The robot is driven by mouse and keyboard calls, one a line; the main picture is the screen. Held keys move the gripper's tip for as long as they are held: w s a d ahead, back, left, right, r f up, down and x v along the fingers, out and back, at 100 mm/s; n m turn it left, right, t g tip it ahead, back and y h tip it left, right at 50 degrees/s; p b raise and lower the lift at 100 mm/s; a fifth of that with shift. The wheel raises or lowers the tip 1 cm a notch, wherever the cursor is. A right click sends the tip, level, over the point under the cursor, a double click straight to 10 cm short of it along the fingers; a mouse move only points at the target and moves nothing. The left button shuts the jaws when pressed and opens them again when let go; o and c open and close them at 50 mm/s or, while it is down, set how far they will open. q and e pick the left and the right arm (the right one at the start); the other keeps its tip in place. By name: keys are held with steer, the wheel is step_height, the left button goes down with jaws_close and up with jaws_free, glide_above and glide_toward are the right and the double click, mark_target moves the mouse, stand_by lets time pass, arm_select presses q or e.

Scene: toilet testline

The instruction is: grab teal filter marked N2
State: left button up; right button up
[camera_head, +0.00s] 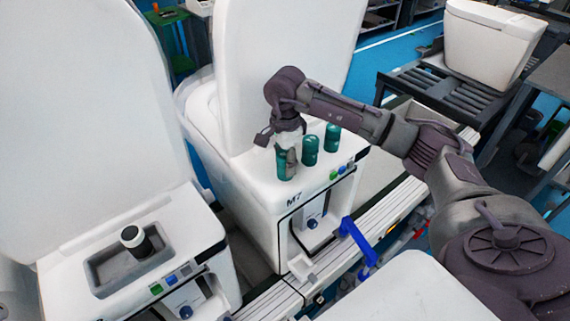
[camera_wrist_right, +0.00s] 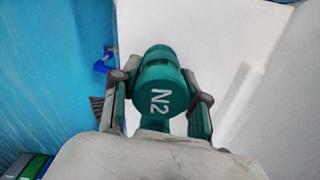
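The teal filter marked N2 (camera_wrist_right: 160,92) shows its round marked end in the right wrist view, between the two fingers of my right gripper (camera_wrist_right: 160,84). The fingers flank it closely; whether they press on it is not clear. In the head view my right gripper (camera_head: 287,148) points down over the front-left teal filter (camera_head: 283,168), which stands on the white unit marked M7 and is partly hidden by a finger. Two more teal filters, a middle one (camera_head: 310,152) and a rear one (camera_head: 332,138), stand in a row beside it.
The white M7 unit (camera_head: 245,178) has a raised lid (camera_head: 285,70) close behind my gripper. A second white unit (camera_head: 60,275) at left holds a dark, white-topped cylinder (camera_head: 132,238) in a tray. A blue lever (camera_head: 357,240) sticks out at the front rail.

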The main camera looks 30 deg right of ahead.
steer(key=c, duration=0.3)
steer(key=shift+r, duration=0.15)
steer(key=shift+c, duration=0.2)
